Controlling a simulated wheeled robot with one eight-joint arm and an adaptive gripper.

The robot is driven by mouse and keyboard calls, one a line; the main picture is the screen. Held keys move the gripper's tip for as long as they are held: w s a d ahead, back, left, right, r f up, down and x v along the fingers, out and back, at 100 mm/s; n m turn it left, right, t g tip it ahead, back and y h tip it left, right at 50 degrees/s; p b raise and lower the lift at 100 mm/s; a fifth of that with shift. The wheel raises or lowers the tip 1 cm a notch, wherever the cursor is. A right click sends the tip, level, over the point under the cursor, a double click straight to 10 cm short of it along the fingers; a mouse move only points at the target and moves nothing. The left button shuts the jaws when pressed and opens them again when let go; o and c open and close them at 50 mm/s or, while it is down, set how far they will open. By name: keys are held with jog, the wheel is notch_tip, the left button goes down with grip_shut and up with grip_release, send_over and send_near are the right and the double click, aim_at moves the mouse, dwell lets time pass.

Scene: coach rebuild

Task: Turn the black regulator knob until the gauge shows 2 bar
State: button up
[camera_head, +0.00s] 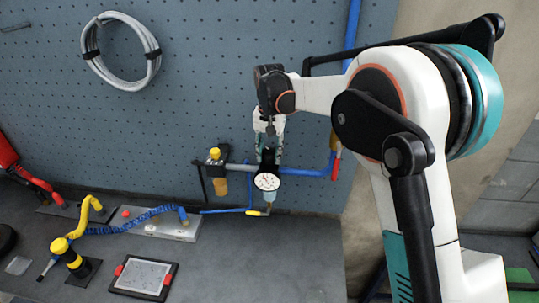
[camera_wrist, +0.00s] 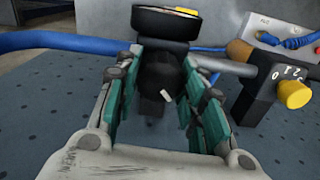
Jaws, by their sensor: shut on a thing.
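The black regulator knob (camera_wrist: 160,75) sits between the teal fingers of my gripper (camera_wrist: 164,80) in the wrist view. The fingers are shut on it from both sides, and a small white mark shows on the knob. In the head view my gripper (camera_head: 268,135) reaches down over the regulator from above and mostly hides the knob. The round gauge (camera_head: 267,181) with a white face is just below it, facing the head camera. Its needle is too small to read. In the wrist view the gauge (camera_wrist: 165,24) shows edge-on beyond the knob.
A yellow-knobbed unit with an amber bowl (camera_head: 220,186) hangs close on the left.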

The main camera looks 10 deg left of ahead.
jog(key=n+b, duration=0.2)
jog(key=n, duration=0.1)
jog(key=shift+f+n, duration=0.15)
jog(key=shift+n, duration=0.15)
jog(key=n+b, duration=0.2)
jog(key=n, duration=0.2)
jog(key=shift+n, duration=0.3)
jog(key=n+b, duration=0.1)
jog(key=n, duration=0.2)
jog(key=shift+n+b, duration=0.55)
jog(key=shift+n, duration=1.55)
jog(key=o, duration=1.1)
